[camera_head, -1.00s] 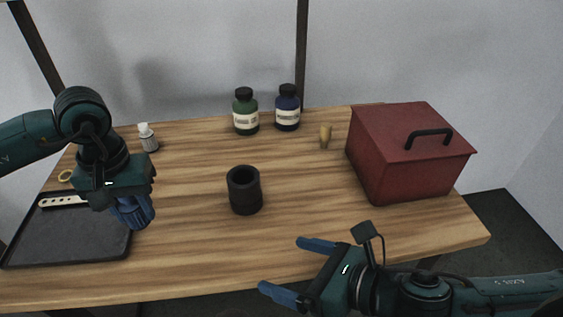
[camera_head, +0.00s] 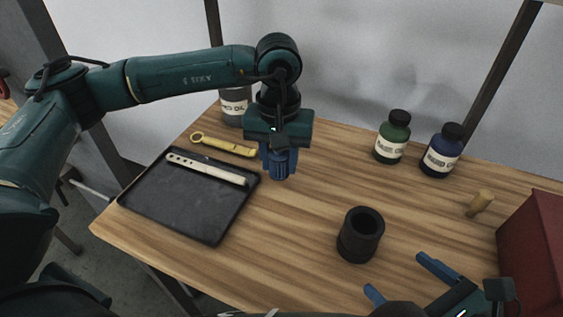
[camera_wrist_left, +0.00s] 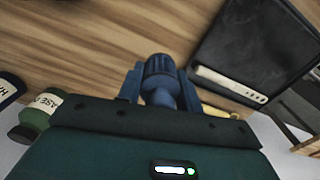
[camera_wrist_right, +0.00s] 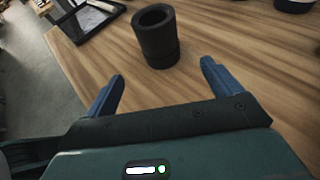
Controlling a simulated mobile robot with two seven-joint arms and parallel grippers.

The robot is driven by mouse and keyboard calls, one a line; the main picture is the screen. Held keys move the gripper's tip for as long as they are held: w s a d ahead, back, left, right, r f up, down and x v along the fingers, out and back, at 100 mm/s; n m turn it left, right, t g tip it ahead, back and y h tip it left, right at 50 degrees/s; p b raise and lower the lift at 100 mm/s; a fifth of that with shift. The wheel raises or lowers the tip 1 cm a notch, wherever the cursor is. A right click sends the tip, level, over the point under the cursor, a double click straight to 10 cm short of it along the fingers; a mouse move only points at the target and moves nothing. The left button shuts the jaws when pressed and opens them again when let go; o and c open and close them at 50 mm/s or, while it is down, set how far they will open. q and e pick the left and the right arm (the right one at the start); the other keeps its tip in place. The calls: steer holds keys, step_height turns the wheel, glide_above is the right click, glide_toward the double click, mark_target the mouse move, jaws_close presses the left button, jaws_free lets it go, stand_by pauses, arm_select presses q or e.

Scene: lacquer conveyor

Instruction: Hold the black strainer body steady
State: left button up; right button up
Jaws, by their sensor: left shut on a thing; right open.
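The black strainer body (camera_head: 360,235), an open-topped dark cylinder, stands upright on the wooden table. It also shows in the right wrist view (camera_wrist_right: 156,38). My right gripper (camera_head: 397,275) is open and empty, with its blue fingers pointing toward the strainer body from the near right. In the right wrist view, the strainer body stands beyond the fingertips (camera_wrist_right: 162,72), not between them. My left gripper (camera_head: 279,160) is shut on a blue ribbed part (camera_wrist_left: 158,76), just right of the tray and away from the strainer body. The fingers partly hide that part.
A black tray (camera_head: 175,218) holds a pale flat tool (camera_head: 205,169); a yellow wrench (camera_head: 222,145) lies behind it. Green (camera_head: 393,140) and blue (camera_head: 441,153) bottles and a wooden-handled item (camera_head: 480,204) stand farther back. A red box (camera_head: 535,240) is at right.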

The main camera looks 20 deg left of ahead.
mark_target(358, 240)
steer(key=shift+w, duration=0.1)
steer(key=x, duration=1.2)
arm_select(q)
steer(key=s+d+r+n, duration=0.2)
steer(key=d+r+n, duration=0.2)
steer(key=d+n, duration=0.4)
steer(key=s+d+r+n, duration=0.2)
steer(key=d+r+n, duration=0.3)
steer(key=d+n, duration=0.4)
steer(key=n, duration=0.5)
steer(key=shift+s+d, duration=0.3)
steer(key=shift+r, duration=0.1)
arm_select(e)
steer(key=shift+c, duration=0.4)
steer(key=c, duration=1.2)
arm_select(q)
steer(key=shift+f+n, duration=0.6)
steer(key=shift+f, duration=0.9)
